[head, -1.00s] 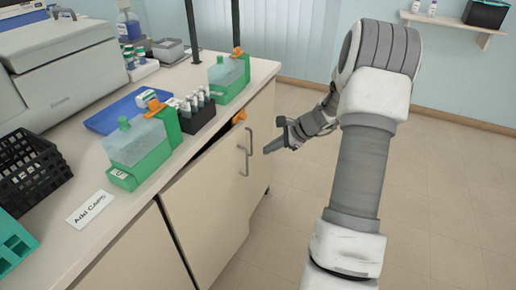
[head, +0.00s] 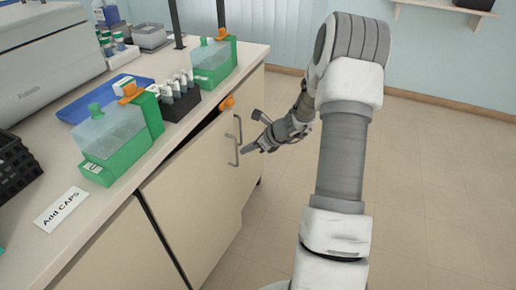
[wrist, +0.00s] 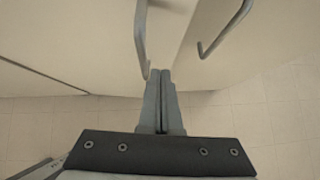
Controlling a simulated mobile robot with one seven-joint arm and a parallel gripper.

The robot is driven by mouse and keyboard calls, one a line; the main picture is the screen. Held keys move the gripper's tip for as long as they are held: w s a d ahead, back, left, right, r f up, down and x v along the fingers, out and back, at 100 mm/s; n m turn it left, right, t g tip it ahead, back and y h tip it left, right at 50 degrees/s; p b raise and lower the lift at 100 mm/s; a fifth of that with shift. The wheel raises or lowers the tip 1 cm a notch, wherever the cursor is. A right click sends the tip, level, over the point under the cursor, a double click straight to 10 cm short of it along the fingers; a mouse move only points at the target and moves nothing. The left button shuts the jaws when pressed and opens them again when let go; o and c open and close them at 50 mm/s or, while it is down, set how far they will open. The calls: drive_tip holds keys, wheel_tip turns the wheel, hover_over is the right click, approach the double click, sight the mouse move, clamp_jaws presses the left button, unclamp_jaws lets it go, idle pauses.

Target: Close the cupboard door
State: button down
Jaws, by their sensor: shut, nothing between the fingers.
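The cupboard door (head: 194,203) is a cream panel under the counter. It stands ajar, with a dark wedge between its top edge and the worktop. Its grey bar handle (head: 237,141) is near its right edge. My gripper (head: 244,150) is shut and empty, with its tips beside the handle; I cannot tell whether they touch. In the wrist view, the closed fingers (wrist: 160,72) point at the cupboard front. One bar handle (wrist: 141,40) is just left of the tips and another (wrist: 224,32) is to the right. The cupboard's inside is mostly hidden.
On the worktop (head: 110,205) stand a green-based box (head: 110,148), a second one (head: 212,66), a blue tray (head: 103,100) and a black vial rack (head: 178,102). An orange piece (head: 227,102) shows above the door. The floor (head: 440,170) at right is clear.

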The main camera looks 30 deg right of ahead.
drive_tip(key=shift+w+a+r, duration=0.1)
drive_tip(key=shift+w+a, duration=0.35)
drive_tip(key=shift+w, duration=0.35)
drive_tip(key=shift+w+a+r, duration=0.1)
drive_tip(key=shift+w+a, duration=0.3)
drive_tip(key=shift+w, duration=0.35)
